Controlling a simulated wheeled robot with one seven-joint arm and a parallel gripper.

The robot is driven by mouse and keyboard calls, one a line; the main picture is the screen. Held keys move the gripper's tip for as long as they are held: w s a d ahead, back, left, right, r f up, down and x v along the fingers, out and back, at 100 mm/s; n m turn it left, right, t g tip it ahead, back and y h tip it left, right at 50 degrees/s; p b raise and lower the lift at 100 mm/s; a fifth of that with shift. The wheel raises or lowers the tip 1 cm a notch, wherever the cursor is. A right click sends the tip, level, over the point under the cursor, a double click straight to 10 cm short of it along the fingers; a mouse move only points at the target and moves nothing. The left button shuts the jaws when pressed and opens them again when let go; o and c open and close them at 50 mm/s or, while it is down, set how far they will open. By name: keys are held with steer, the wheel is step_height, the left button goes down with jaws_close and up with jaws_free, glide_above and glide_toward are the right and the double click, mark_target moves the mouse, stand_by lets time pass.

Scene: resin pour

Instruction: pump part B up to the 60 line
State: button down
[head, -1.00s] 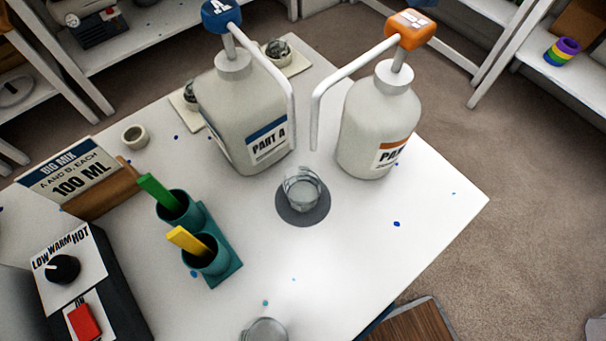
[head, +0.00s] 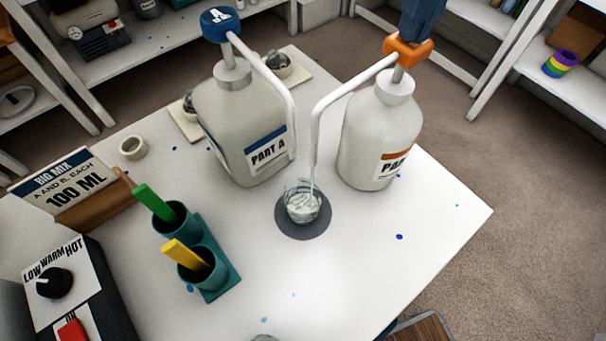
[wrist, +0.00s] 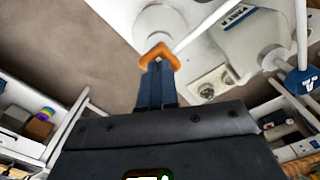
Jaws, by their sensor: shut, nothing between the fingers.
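The part B bottle (head: 378,130), with an orange-banded label partly readable, stands at the back right of the table in the head view. Its orange pump head (head: 408,50) is low, with my gripper (head: 418,30) on top of it. In the wrist view my gripper (wrist: 157,68) is shut, its fingertips at the orange head (wrist: 158,52). The part B spout tip is over the clear cup (head: 302,203), which stands on a round grey pad (head: 300,231). The cup holds some pale liquid; its lines are too small to read. The part A bottle (head: 238,120) stands to the left.
A sign (head: 70,185) reads 100 ML for each part. Teal holders (head: 205,268) with green and yellow sticks stand front left, beside a heater box (head: 75,300).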

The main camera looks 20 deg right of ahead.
steer(key=shift+f+b, duration=0.4)
steer(key=shift+f, duration=0.6)
steer(key=shift+r, duration=0.1)
step_height(320, 180, up, 4)
steer(key=p, duration=0.4)
steer(key=shift+f, duration=0.2)
